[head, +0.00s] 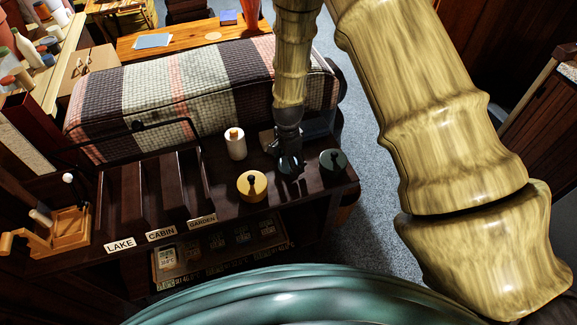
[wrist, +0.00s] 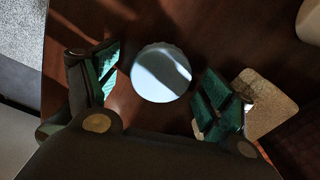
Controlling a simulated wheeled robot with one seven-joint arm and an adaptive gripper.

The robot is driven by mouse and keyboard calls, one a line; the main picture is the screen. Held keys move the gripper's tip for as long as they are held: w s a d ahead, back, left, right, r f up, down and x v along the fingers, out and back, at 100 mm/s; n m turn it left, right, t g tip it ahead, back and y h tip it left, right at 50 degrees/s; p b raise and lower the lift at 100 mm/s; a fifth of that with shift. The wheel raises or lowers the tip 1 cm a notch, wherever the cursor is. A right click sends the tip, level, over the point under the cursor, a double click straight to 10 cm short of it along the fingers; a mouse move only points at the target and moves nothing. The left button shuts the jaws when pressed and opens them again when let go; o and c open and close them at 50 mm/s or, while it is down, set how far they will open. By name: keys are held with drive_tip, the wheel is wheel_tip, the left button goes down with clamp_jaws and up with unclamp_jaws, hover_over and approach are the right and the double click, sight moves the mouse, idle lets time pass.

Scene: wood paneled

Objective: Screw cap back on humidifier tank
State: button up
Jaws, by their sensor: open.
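A pale, round, flat-topped disc (wrist: 161,73), which looks like the cap, lies on the dark wooden top in the wrist view. My gripper (wrist: 158,88) is open above it, with one green-padded finger on each side and gaps between. I cannot tell which object is the humidifier tank.
A tan square pad (wrist: 263,108) lies beside the right finger. Labelled slots (head: 150,190) fill the table's left part.

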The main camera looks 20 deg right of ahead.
drive_tip(key=c, duration=1.1)
drive_tip(key=shift+r, duration=0.1)
drive_tip(key=shift+r+p, duration=1.75)
drive_tip(key=shift+r, duration=0.6)
